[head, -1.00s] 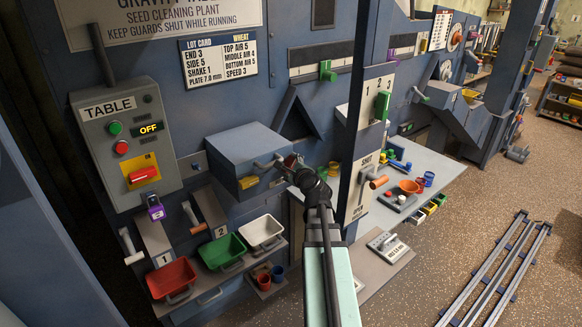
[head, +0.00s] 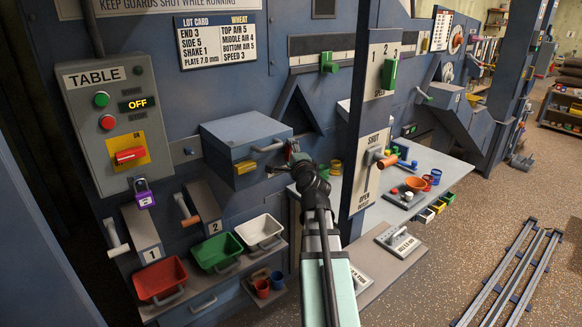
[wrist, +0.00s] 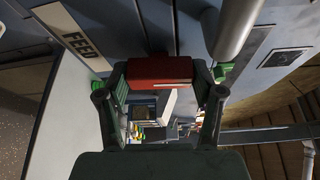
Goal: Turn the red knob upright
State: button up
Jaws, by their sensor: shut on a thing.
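A red block-shaped knob (wrist: 160,71) sits between the two fingers of my gripper (wrist: 160,84) in the wrist view, its long side running across the picture. My gripper is shut on it. In the head view my gripper (head: 294,156) is at the blue machine front, just right of the blue-grey box; only a small bit of red shows there, and the knob's angle is hidden. Another red handle (head: 130,155) lies nearly level on a yellow plate on the TABLE panel, far left of my gripper.
The blue-grey box (head: 245,140) with a handle is close left of my gripper. A blue upright post (head: 362,130) stands close on the right. Red (head: 160,279), green (head: 217,252) and white (head: 259,231) bins sit below left. A grey pipe (wrist: 236,28) is near the fingers.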

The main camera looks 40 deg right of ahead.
jog(key=shift+f+n+h+b, duration=0.25)
jog(key=shift+n+b, duration=0.25)
jog(key=shift+b, duration=0.6)
jog(key=shift+r, duration=0.25)
jog(key=o, duration=1.1)
jog(key=shift+w, duration=0.1)
jog(key=shift+o, duration=0.2)
jog(key=v, duration=0.7)
jog(key=shift+s, duration=0.3)
jog(key=shift+f, duration=0.1)
